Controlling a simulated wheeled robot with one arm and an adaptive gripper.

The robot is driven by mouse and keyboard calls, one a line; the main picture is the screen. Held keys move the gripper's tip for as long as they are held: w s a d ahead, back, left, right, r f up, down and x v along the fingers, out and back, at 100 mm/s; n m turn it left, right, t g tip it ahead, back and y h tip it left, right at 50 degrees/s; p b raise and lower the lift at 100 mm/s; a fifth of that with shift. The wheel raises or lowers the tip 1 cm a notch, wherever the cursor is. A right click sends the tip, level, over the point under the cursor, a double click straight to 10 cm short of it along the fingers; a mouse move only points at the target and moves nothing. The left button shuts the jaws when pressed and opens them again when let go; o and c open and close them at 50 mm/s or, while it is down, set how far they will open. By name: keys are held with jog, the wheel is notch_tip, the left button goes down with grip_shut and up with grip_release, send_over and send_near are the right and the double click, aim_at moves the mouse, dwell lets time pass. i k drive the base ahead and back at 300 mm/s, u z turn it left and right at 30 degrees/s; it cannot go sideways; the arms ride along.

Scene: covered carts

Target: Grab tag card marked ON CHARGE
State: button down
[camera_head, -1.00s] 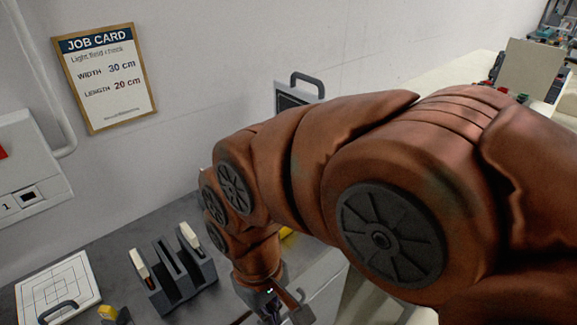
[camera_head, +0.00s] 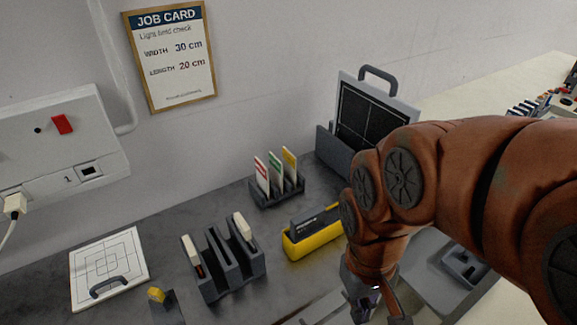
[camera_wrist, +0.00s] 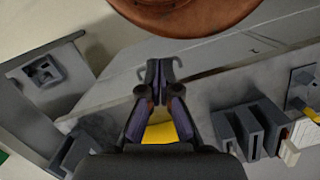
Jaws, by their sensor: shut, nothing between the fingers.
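Three upright tag cards stand in a small dark rack (camera_head: 279,193) on the grey bench in the head view. One is red and white (camera_head: 262,176), one green and white (camera_head: 275,168), one yellow and white (camera_head: 290,160). Their lettering is too small to read, so I cannot tell which says ON CHARGE. My gripper (camera_head: 376,310) is low in the head view, right of the card rack and nearer the camera. In the wrist view my gripper (camera_wrist: 160,72) is shut and empty, its fingers together. I cannot make out the cards in the wrist view.
A yellow and dark case (camera_head: 312,236) lies between the card rack and my gripper. A dark slotted holder (camera_head: 228,268) stands to the left, beside a white grid board (camera_head: 108,262). A framed dark panel (camera_head: 372,115) stands behind my arm. A job card (camera_head: 172,60) hangs on the wall.

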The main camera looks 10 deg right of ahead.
aim_at(290, 160)
jog(key=z, duration=1.35)
jog(key=k, duration=0.9)
jog(key=u, duration=1.65)
jog(key=i, duration=0.55)
jog(key=u, duration=0.05)
